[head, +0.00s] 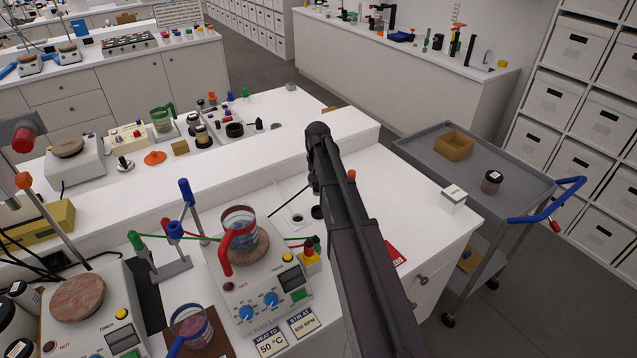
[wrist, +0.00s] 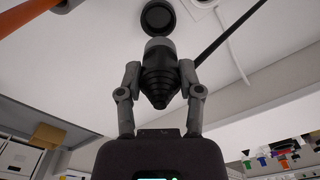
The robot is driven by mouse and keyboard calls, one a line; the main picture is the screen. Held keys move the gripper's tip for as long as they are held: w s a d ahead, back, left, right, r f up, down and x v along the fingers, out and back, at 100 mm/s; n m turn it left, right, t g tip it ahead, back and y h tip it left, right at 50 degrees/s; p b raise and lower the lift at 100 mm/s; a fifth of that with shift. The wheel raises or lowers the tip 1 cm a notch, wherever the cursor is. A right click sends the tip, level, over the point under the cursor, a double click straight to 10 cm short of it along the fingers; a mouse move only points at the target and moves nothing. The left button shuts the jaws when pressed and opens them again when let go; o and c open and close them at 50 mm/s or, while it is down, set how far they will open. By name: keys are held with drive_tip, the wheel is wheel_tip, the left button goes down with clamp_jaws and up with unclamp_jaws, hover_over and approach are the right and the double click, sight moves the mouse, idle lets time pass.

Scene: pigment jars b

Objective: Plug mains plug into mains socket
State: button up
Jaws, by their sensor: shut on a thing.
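In the wrist view my gripper (wrist: 160,72) is shut on the black mains plug, its two grey fingers on either side of it. The plug (wrist: 161,88) has a ribbed, tapering body whose narrow end points towards my palm. A round black mains socket (wrist: 158,17) with a raised rim is on the white surface just beyond the plug's far end. The plug appears apart from it; the size of the gap is hard to tell. In the head view a round black piece (head: 317,212), apparently the socket, shows beside my arm. My arm hides the gripper and plug there.
A white round fitting with a dark hole (head: 296,217) lies left of the black piece. A hotplate (head: 262,280) with a beaker (head: 240,232) stands at left on the bench. A small white box (head: 453,198) is at right, near a grey trolley (head: 415,150).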

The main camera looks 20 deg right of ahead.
drive_tip(key=a+f+b, duration=0.1)
drive_tip(key=a, duration=0.6)
drive_tip(key=shift+s+a+f, duration=0.2)
drive_tip(key=shift+s+a, duration=0.1)
drive_tip(key=shift+a, duration=0.1)
drive_tip(key=shift+f+b, duration=2.9)
drive_tip(key=shift+b, duration=0.15)
drive_tip(key=shift+f+b, duration=1.25)
drive_tip(key=shift+b, duration=0.05)
drive_tip(key=o, duration=1.2)
drive_tip(key=shift+r, duration=0.2)
